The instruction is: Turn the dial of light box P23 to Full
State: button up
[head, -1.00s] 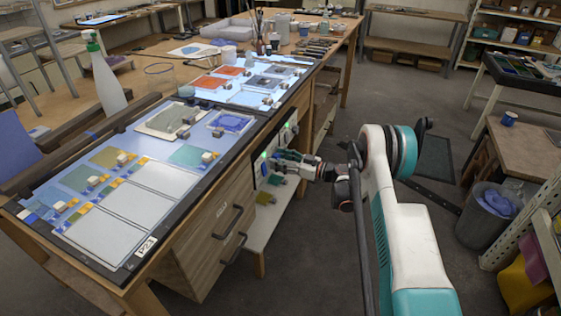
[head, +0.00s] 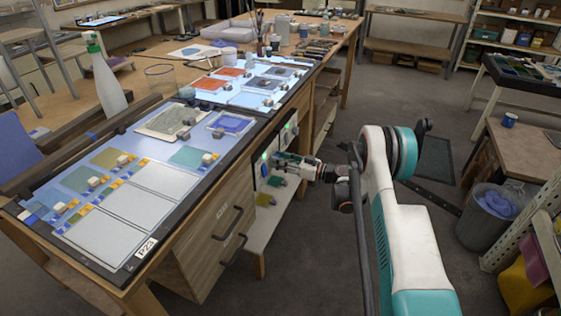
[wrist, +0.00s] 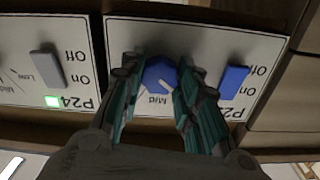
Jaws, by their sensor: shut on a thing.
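Light box P23 is the near lit bench top, with its label (head: 146,248) at the front corner. In the wrist view, a white control panel (wrist: 190,42) carries a blue faceted dial (wrist: 158,72) with a pale pointer mark and the word Mid beside it. The panel's own label is partly hidden behind my finger; only P2 reads clearly. My gripper (wrist: 160,90) has its teal fingers on either side of the dial and is shut on it. In the head view my gripper (head: 287,160) is at the cabinet side, where the dial is hidden.
A blue rocker switch (wrist: 234,80) marked Off and On sits right of the dial. The neighbouring P24 panel (wrist: 20,90) has a grey switch (wrist: 47,65) and a lit green lamp (wrist: 53,101). Drawer handles (head: 230,222) jut out nearby.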

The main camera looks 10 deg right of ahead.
jog(key=m, duration=2.2)
dwell(0.5)
jog(key=o, duration=1.1)
jog(key=shift+d, duration=0.1)
jog(key=v, duration=1.2)
